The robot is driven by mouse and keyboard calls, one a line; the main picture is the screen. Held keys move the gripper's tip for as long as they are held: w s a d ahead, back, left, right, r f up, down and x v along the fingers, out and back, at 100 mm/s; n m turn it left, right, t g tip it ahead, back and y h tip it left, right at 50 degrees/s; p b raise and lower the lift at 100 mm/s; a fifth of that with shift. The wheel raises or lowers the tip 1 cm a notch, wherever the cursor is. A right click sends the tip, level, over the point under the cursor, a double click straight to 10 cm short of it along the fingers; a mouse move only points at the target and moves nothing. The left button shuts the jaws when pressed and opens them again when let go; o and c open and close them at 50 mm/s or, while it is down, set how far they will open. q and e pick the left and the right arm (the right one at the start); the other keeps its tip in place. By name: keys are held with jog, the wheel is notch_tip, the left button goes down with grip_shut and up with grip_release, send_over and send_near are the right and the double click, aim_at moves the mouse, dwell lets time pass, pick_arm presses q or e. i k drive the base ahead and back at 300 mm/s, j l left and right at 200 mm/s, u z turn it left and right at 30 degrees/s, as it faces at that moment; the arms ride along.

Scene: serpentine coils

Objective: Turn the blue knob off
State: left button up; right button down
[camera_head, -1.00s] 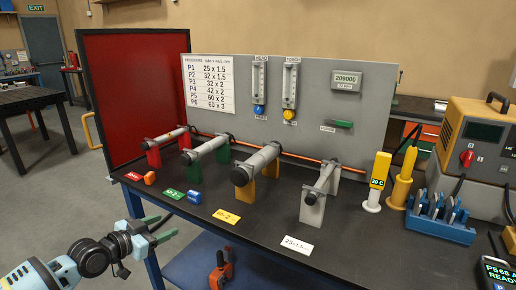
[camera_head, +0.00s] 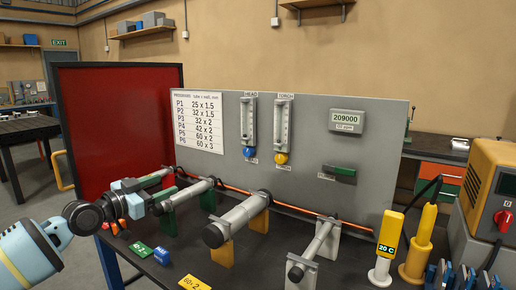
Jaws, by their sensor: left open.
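The blue knob (camera_head: 249,152) sits at the foot of the left flowmeter (camera_head: 249,122), labelled HEAD, on the upright grey panel (camera_head: 315,150). Its turned position is too small to read. My left gripper (camera_head: 168,183) is open at the left of the bench, in front of the panel's lower left corner. It is well to the left of the blue knob and below it, not touching it. My right gripper is not in view.
A yellow knob (camera_head: 281,158) sits under the second flowmeter (camera_head: 283,122), close right of the blue one. Several tubes on stands, one a grey tube (camera_head: 240,219), line the bench in front of the panel. A red screen (camera_head: 115,125) stands at left.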

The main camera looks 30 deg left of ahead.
aim_at(249, 150)
jog(key=i+l, duration=0.1)
jog(key=i, duration=0.35)
jog(key=i+l, duration=0.1)
jog(key=i, duration=0.4)
